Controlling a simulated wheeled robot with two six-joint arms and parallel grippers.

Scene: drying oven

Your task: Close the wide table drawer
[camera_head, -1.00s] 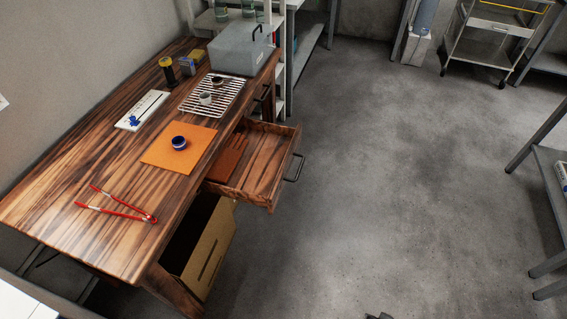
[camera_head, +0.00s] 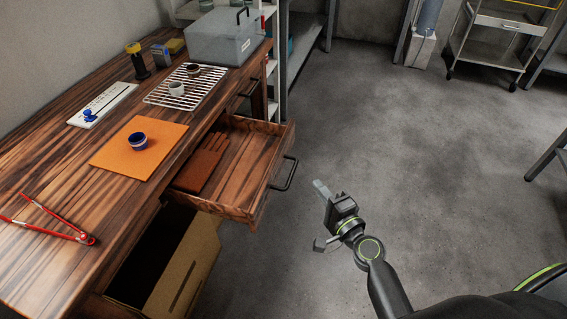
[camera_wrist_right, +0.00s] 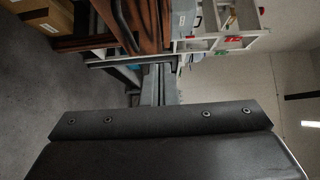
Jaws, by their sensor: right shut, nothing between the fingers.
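The wide wooden table drawer (camera_head: 232,210) is pulled out from the table's right side in the head view. It has a black bar handle (camera_head: 285,173) on its front. A brown glove-like item (camera_head: 203,165) lies inside. My right gripper (camera_head: 321,190) is shut and empty over the floor, to the right of the drawer front and apart from the handle. In the right wrist view a dark part of my gripper fills the bottom, and wooden furniture shows at the top left. My left gripper is not in view.
The wooden table (camera_head: 60,170) holds an orange mat (camera_head: 115,160) with a blue cup, a wire rack (camera_head: 160,98), red tongs (camera_head: 60,228) and a grey box (camera_head: 225,45). A cardboard box (camera_head: 190,265) stands below the drawer.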

